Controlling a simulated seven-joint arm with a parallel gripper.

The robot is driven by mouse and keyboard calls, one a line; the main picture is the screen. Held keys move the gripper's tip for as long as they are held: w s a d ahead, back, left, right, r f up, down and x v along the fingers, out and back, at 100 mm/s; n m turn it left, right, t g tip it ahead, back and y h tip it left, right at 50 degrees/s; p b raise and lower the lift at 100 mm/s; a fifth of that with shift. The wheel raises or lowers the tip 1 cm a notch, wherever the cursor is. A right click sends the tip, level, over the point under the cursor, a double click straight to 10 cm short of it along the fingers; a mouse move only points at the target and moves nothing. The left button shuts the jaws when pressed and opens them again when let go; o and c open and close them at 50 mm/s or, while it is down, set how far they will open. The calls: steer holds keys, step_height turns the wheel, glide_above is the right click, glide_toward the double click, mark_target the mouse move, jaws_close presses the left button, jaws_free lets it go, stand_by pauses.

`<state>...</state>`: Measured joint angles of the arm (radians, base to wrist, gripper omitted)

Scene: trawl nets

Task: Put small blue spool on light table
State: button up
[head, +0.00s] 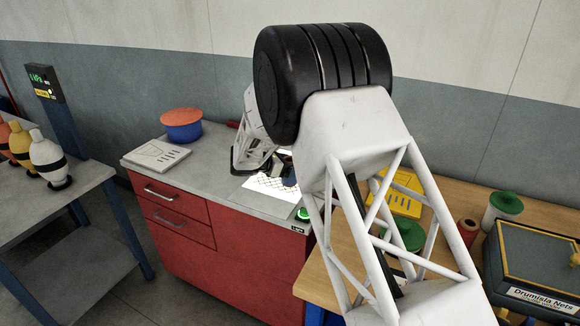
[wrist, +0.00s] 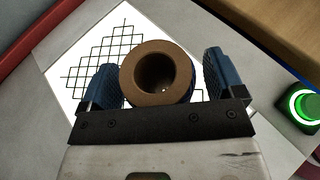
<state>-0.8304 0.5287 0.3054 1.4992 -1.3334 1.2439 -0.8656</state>
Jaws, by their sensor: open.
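The small blue spool (wrist: 132,88) shows in the wrist view with its brown, ring-shaped end and open core facing the camera. A little blue shows at its side. It is over the lit white light table (wrist: 58,62); I cannot tell whether its base touches the surface. My gripper (wrist: 164,84) is open, with one blue finger on each side of the spool. In the head view the light table (head: 262,186) glows on the grey counter, and my arm hides most of the spool and gripper.
A dark mesh net piece (wrist: 100,55) lies on the light table. A green lit button (wrist: 305,105) is to its right. A red-lidded blue tub (head: 182,125) and a flat light-coloured box (head: 156,155) stand left on the counter. A wooden bench (head: 335,268) adjoins at right.

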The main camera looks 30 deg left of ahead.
steer(key=shift+r, duration=0.15)
steer(key=shift+s+a, duration=0.15)
steer(key=v, duration=1.1)
steer(key=shift+s+r, duration=0.2)
steer(key=shift+r, duration=0.1)
stand_by(0.6)
steer(key=w+d+r+m+g, duration=0.1)
steer(key=d+r+m+g, duration=0.3)
steer(key=d, duration=0.6)
steer(key=d+r+m, duration=0.2)
steer(key=d+r, duration=0.3)
steer(key=d, duration=0.6)
steer(key=s+d+r+m+g+y, duration=0.15)
steer(key=s+d+r+m, duration=0.25)
steer(key=d, duration=0.7)
steer(key=s+d+r+m+g+y, duration=0.1)
steer(key=s+d+r+m+g, duration=0.2)
steer(key=d, duration=0.9)
steer(key=s+d+r+m+y, duration=0.25)
steer(key=s+d+m, duration=0.55)
steer(key=s+d, duration=0.7)
steer(key=s+d+f+m+y, duration=0.1)
steer(key=s+d+f+m, duration=0.1)
steer(key=s, duration=0.6)
steer(key=s+d+f+m+y, duration=0.1)
steer(key=s+d+m+y, duration=0.1)
steer(key=s+d+m, duration=0.3)
steer(key=s, duration=0.4)
steer(key=shift+f+m, duration=0.4)
